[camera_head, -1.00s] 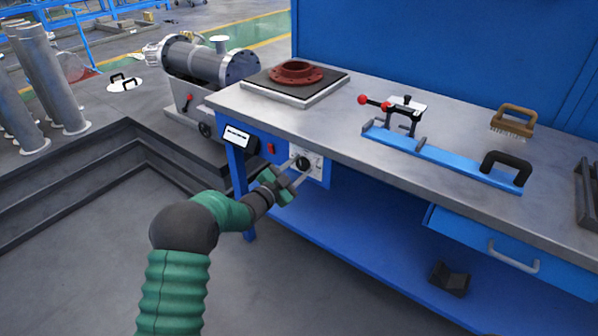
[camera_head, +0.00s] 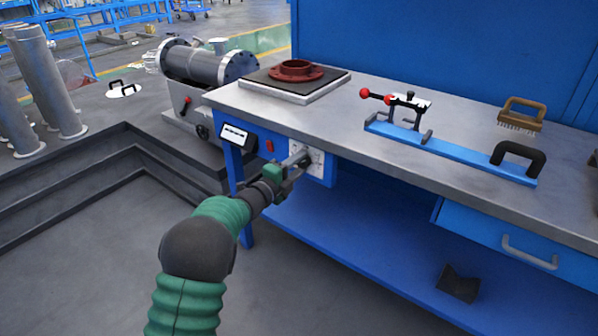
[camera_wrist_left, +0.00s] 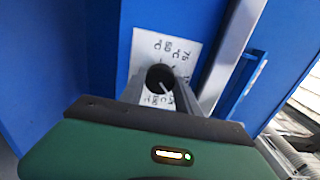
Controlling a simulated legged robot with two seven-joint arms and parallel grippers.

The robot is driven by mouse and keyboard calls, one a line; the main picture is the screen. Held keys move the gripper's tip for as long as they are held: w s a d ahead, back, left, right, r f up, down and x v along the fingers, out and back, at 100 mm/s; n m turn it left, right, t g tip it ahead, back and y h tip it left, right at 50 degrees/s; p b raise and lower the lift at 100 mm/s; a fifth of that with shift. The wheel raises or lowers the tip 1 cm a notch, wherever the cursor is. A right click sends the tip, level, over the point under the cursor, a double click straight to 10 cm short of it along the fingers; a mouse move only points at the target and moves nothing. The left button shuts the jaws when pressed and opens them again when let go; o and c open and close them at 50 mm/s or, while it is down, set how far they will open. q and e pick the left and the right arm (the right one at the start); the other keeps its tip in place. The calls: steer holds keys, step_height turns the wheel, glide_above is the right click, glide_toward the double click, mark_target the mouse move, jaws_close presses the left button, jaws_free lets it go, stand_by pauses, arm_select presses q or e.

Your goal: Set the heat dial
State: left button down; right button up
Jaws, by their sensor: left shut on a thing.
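The heat dial is a round black knob on a white scale plate (camera_head: 317,162) on the blue control box under the bench's front edge. In the left wrist view the dial (camera_wrist_left: 159,78) shows a white pointer line, with temperature marks such as 75 °C on the plate (camera_wrist_left: 178,50) around it. My left gripper (camera_head: 301,158) reaches in from the left and is shut on the dial, one finger on each side of it. In the left wrist view its fingers (camera_wrist_left: 160,92) flank the knob. Some plate marks are hidden behind the gripper. My right gripper is not in view.
A red switch (camera_head: 270,146) and a small display (camera_head: 234,134) are left of the dial. Above, a red flanged part (camera_head: 295,70) sits on a dark-topped plate (camera_head: 328,85). A blue clamp rail (camera_head: 450,156) and a brush (camera_head: 522,113) lie on the bench (camera_head: 460,115).

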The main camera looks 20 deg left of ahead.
arm_select(q)
steer(key=m+b, duration=0.1)
steer(key=m, duration=0.1)
steer(key=f+m+b, duration=0.1)
steer(key=b, duration=0.1)
steer(key=m+b, duration=0.1)
steer(key=m, duration=0.1)
steer(key=shift+f+m+b, duration=0.25)
steer(key=shift+m+b, duration=0.05)
steer(key=shift+b, duration=0.1)
steer(key=m+b, duration=0.3)
steer(key=shift+r+m+b, duration=0.25)
steer(key=shift+m+b, duration=0.55)
steer(key=shift+m, duration=0.2)
steer(key=c, duration=0.9)
jaws_free()
steer(key=shift+r, duration=0.25)
steer(key=shift+s+r, duration=0.1)
